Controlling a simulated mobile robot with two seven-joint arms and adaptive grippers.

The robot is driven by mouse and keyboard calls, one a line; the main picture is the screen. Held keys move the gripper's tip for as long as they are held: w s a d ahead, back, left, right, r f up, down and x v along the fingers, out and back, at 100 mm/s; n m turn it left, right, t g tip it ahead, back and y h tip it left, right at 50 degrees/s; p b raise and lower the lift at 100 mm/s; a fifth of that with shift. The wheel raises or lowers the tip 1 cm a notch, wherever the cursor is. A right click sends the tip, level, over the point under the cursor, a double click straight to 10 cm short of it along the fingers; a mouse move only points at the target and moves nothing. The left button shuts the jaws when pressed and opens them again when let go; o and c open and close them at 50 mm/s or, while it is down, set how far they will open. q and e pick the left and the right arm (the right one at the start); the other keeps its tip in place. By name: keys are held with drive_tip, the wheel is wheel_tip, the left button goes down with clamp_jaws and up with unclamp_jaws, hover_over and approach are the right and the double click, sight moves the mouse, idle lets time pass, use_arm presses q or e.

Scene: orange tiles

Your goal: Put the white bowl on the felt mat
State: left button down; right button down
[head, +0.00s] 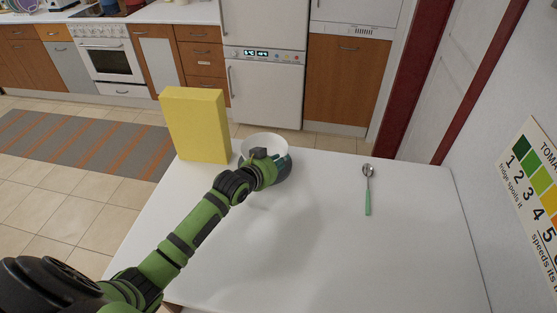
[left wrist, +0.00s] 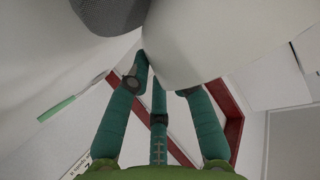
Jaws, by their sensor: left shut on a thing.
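The white bowl (head: 262,139) is near the far edge of the white table, just right of the yellow box. My left gripper (head: 279,166) is shut on the near side of the bowl, and the arm hides part of it. In the left wrist view the bowl (left wrist: 215,40) fills the upper middle, with the teal fingers (left wrist: 158,90) against it. A dark grey, textured, rounded thing (left wrist: 105,12) at the top of that view looks like the felt mat. I cannot make out the mat in the head view. I cannot tell whether the bowl touches the table. My right gripper is not in view.
A tall yellow box (head: 196,125) stands at the table's far left corner, close to the bowl. A spoon with a green handle (head: 367,202) lies on the right. The white table (head: 320,255) is bare in front. A wall with a poster is at the right.

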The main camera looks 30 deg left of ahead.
use_arm(q)
drive_tip(key=c, duration=1.1)
unclamp_jaws()
drive_tip(key=shift+o, duration=0.2)
drive_tip(key=shift+s+r, duration=0.1)
drive_tip(key=shift+s, duration=0.05)
drive_tip(key=b+v, duration=0.1)
drive_tip(key=v, duration=1)
drive_tip(key=shift+s+r, duration=0.15)
drive_tip(key=shift+s, duration=0.2)
